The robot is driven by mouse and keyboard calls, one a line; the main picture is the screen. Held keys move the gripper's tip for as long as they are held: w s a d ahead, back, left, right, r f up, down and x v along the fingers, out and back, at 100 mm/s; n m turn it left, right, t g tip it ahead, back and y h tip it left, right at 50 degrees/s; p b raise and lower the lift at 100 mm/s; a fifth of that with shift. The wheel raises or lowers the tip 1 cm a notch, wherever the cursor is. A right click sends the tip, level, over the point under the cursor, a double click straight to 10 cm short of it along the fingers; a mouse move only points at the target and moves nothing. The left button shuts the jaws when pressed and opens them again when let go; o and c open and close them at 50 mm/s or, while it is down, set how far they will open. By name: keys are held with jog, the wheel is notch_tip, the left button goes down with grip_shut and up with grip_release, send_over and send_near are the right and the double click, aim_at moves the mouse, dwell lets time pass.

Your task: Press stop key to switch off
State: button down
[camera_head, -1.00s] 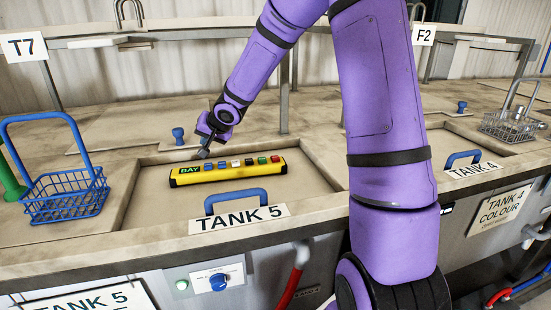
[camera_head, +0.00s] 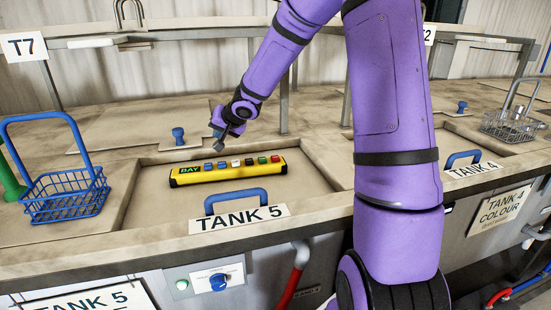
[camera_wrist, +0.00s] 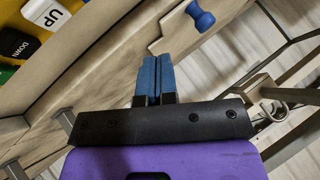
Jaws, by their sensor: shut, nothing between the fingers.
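The yellow key box (camera_head: 230,180) lies on the lid of tank 5, with a green BAY label at its left end and a row of coloured keys. The red key (camera_head: 275,158) is at the right end, beside a green key (camera_head: 263,160); I cannot read their lettering. In the wrist view the white UP key (camera_wrist: 57,14) and black DOWN key (camera_wrist: 17,43) show at the upper left; the red key is not in that view. My gripper (camera_head: 217,144) is shut and empty, above and behind the left half of the box. Its blue fingers (camera_wrist: 152,60) are together, apart from the keys.
The blue lid handle (camera_head: 236,196) stands in front of the box. A blue wire basket (camera_head: 68,205) is at the left. A blue knob (camera_head: 178,135) stands behind the box, also seen in the wrist view (camera_wrist: 200,16). The lid right of the box is clear.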

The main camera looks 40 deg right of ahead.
jog(key=s+d+r, duration=0.2)
jog(key=s+d, duration=0.1)
jog(key=d, duration=0.6)
send_over(277, 157)
jog(key=shift+r, duration=0.25)
jog(key=shift+w+f, duration=0.1)
jog(key=shift+f, duration=4.35)
jog(key=shift+f, duration=0.15)
jog(key=shift+f, duration=0.25)
jog(key=shift+f, duration=0.4)
jog(key=shift+r, duration=0.85)
